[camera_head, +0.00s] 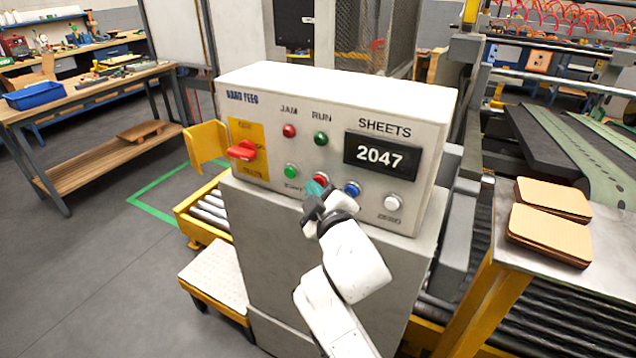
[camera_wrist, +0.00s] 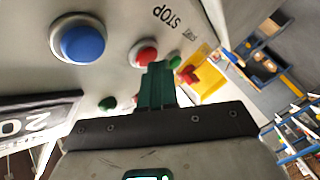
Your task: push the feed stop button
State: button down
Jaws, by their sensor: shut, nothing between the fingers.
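The red stop button (camera_head: 321,178) sits in the lower row of the control box, between a green button (camera_head: 291,170) and a blue button (camera_head: 352,188). In the wrist view the red button (camera_wrist: 143,52) has the word STOP printed beside it. My gripper (camera_head: 315,188) is in front of the panel at this button, with its green fingers shut and empty. In the wrist view the fingertips (camera_wrist: 158,68) overlap the edge of the red button. I cannot tell whether they touch it. The label under the button is partly hidden by my gripper in the head view.
The blue button (camera_wrist: 82,42) is close on the other side of the fingers. A white zero button (camera_head: 392,202), the red selector handle (camera_head: 243,150), the JAM and RUN lamps and the sheets display (camera_head: 381,156) share the panel. A metal table (camera_head: 505,262) stands at right.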

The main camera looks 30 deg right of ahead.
jog(key=shift+s+a, duration=0.4)
jog(key=shift+a, duration=0.1)
jog(key=s+a, duration=0.1)
jog(key=a, duration=0.1)
jog(key=s+a, duration=0.2)
jog(key=shift+b, duration=0.35)
dwell(0.8)
jog(key=s+d+f+m+g, duration=0.35)
jog(key=s+f, duration=0.25)
jog(key=f, duration=0.3)
jog(key=s+d+f+m+g, duration=0.2)
jog(key=s+d+f+g, duration=0.2)
jog(key=s+f, duration=0.4)
jog(key=s+f+m+g, duration=0.1)
jog(key=s+f+g, duration=0.1)
jog(key=s, duration=0.5)
jog(key=s+d+f+m+g+y, duration=0.1)
jog(key=s+f+g, duration=0.2)
jog(key=s+f, duration=0.2)
jog(key=s+f+m+g+y, duration=0.1)
jog(key=s+f+g, duration=0.2)
jog(key=s, duration=0.7)
jog(key=shift+d+f, duration=0.15)
jog(key=shift+f, duration=0.4)
